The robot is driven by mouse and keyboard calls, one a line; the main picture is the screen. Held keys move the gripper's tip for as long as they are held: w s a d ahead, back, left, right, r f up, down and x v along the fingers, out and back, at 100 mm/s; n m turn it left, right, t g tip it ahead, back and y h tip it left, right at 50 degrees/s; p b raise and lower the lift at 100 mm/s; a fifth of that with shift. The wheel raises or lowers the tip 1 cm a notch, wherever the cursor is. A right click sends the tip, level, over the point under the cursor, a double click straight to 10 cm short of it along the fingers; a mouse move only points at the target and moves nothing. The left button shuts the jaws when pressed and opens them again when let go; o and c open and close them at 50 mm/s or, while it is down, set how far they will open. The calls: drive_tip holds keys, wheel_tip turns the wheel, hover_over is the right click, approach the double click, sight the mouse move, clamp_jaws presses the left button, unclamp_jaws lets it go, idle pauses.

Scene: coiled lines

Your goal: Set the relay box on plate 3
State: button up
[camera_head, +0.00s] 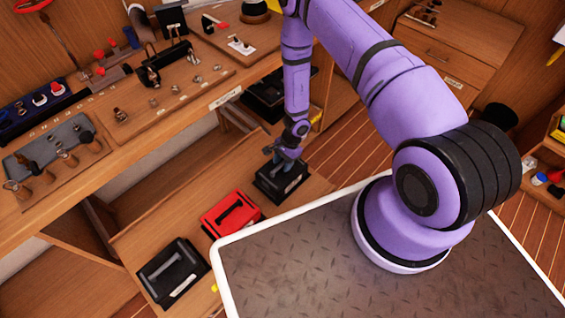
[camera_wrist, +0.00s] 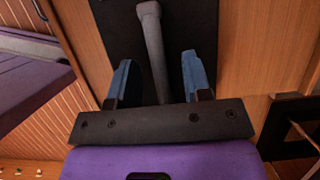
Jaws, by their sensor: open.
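My gripper (camera_head: 280,157) points down over a black box (camera_head: 283,184) on the low wooden shelf. The wrist view shows its two blue fingertips (camera_wrist: 158,82) open, one on each side of the box's grey handle (camera_wrist: 152,40), with gaps on both sides. The black box top (camera_wrist: 110,25) lies beyond the fingers. A red box (camera_head: 230,214) with a black handle and another black box (camera_head: 173,274) with a pale label stand in the same row. I cannot tell by marking which is the relay box. No plate number is readable.
A wooden workbench (camera_head: 190,100) with knobs, pegs and small tools runs above the low shelf. Another dark box (camera_head: 264,97) sits farther back under it. My arm spans the right side. A drawer cabinet (camera_head: 455,50) stands at the back right.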

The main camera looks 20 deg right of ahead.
drive_tip(key=v, duration=1)
drive_tip(key=shift+d+r, duration=0.2)
drive_tip(key=shift+r, duration=0.05)
drive_tip(key=w+a+r+n+t, duration=0.1)
drive_tip(key=w+r+n, duration=0.15)
drive_tip(key=r, duration=0.75)
drive_tip(key=w+a+r+n+t, duration=0.1)
drive_tip(key=w+r, duration=0.2)
drive_tip(key=r, duration=0.8)
drive_tip(key=s+r+n, duration=0.2)
drive_tip(key=r, duration=0.7)
drive_tip(key=s+r+n, duration=0.2)
drive_tip(key=r, duration=0.6)
drive_tip(key=s+r+n+t+h, duration=0.15)
drive_tip(key=s+r+n, duration=0.25)
drive_tip(key=s+r, duration=0.9)
drive_tip(key=s+d+r+n+t+h, duration=0.2)
drive_tip(key=s+r, duration=0.6)
drive_tip(key=s, duration=0.4)
drive_tip(key=d+t, duration=0.1)
drive_tip(key=d, duration=0.1)
drive_tip(key=shift+d+r, duration=0.25)
drive_tip(key=shift+d, duration=0.1)
